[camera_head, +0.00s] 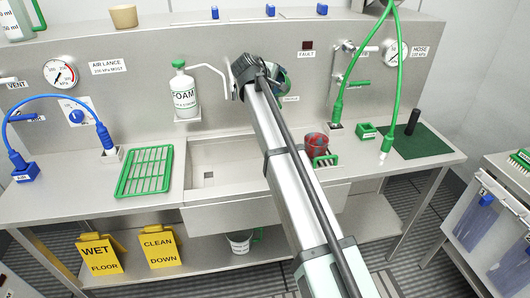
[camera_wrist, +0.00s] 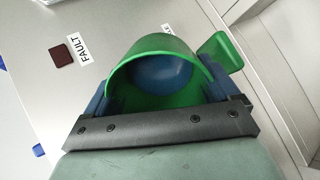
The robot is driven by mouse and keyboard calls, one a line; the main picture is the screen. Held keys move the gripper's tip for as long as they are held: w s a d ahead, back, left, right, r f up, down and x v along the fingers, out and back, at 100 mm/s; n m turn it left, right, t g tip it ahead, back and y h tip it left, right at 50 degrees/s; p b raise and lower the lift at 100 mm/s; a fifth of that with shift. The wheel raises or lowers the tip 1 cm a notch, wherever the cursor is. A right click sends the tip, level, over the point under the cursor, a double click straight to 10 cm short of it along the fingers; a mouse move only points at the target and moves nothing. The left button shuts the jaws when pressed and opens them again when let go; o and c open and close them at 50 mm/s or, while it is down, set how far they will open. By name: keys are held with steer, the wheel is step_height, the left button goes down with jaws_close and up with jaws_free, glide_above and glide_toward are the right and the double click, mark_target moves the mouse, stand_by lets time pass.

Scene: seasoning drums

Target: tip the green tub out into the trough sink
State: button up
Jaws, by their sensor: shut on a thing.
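The green tub (camera_wrist: 150,48) is between the fingers of my gripper (camera_wrist: 162,92) in the wrist view, with a green handle tab sticking out at its right. A round blue surface shows inside its rim; I cannot tell whether it is contents. In the head view my gripper (camera_head: 256,72) is raised near the back panel, with part of the tub (camera_head: 282,80) showing at its right. The tub's exact tilt is hard to tell. The trough sink (camera_head: 225,155) is lower, set in the steel bench, and looks empty with a square drain. My arm covers its right side.
A foam bottle (camera_head: 183,95) stands on a small shelf left of my gripper. A green rack (camera_head: 146,171) lies left of the sink. A red-and-grey cup (camera_head: 316,145) stands right of my arm. Green hoses (camera_head: 396,80) hang further right.

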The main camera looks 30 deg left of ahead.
steer(key=shift+s+r+t, duration=0.15)
steer(key=shift+r+t, duration=0.15)
steer(key=shift+t, duration=0.3)
stand_by(0.4)
steer(key=shift+s+f+t, duration=0.25)
steer(key=shift+f+t, duration=0.2)
steer(key=shift+t, duration=0.45)
stand_by(0.4)
steer(key=shift+s+r+t, duration=0.25)
steer(key=shift+s+t, duration=0.55)
stand_by(0.6)
steer(key=shift+s+r+t, duration=0.15)
steer(key=shift+s+t, duration=0.05)
steer(key=shift+t, duration=0.4)
stand_by(0.4)
steer(key=shift+w, duration=0.1)
steer(key=shift+w+g, duration=0.2)
steer(key=shift+g, duration=0.4)
steer(key=shift+w+a+f+g, duration=0.1)
steer(key=shift+w+f+g, duration=0.15)
steer(key=shift+w+g, duration=0.4)
steer(key=shift+w+f, duration=0.1)
steer(key=shift+f, duration=0.05)
steer(key=shift+g, duration=0.25)
